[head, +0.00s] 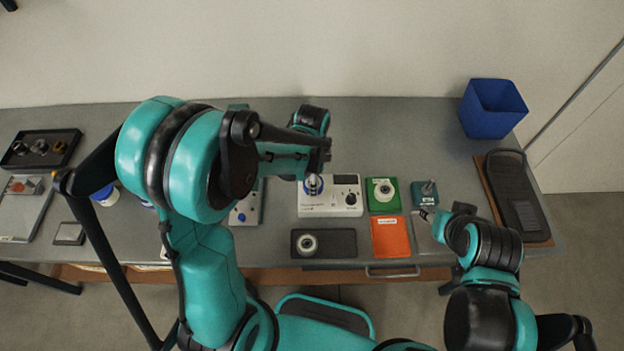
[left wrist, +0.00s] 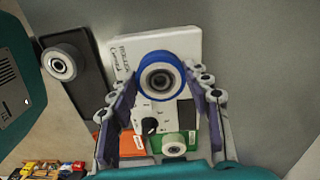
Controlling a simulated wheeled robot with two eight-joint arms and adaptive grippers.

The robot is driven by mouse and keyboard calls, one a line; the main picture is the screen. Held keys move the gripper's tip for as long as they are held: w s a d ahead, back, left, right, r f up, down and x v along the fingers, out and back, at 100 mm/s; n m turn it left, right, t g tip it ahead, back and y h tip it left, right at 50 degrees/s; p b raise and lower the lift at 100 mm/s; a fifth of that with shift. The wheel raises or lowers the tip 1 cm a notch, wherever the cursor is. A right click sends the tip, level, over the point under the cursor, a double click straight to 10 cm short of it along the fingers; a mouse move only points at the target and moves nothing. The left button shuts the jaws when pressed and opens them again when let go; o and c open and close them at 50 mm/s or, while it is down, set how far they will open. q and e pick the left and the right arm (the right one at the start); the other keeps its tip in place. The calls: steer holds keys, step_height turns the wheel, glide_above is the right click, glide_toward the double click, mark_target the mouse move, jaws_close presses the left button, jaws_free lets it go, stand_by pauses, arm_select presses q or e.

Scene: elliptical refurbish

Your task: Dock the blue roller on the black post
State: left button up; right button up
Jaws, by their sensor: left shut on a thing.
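The blue roller (head: 314,190) has a blue rim and a pale hub with a dark centre. It is at the white device (head: 315,210) in the head view. In the left wrist view the blue roller (left wrist: 141,72) lies between the fingertips of my left gripper (left wrist: 160,80), which is shut on it. I cannot tell whether the roller touches the device. The teal block (head: 421,201) at the right carries a short upright post (head: 429,187); I cannot clearly pick out a black post. My right gripper (head: 427,214) is near that block's front; its jaw state is unclear.
A white roller (head: 384,190) sits on a green pad (head: 380,208), with an orange pad (head: 391,240) in front. Another pale roller (head: 307,243) sits on a dark plate (head: 340,245). A blue bin (head: 492,110) stands at the back right. Bare table lies behind the device.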

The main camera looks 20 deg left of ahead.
arm_select(q)
steer(key=shift+f+b, duration=0.55)
steer(key=shift+f, duration=0.1)
steer(key=o, duration=0.9)
steer(key=shift+r, duration=0.15)
step_height(320, 180, up, 11)
steer(key=p, duration=0.8)
steer(key=shift+s, duration=0.1)
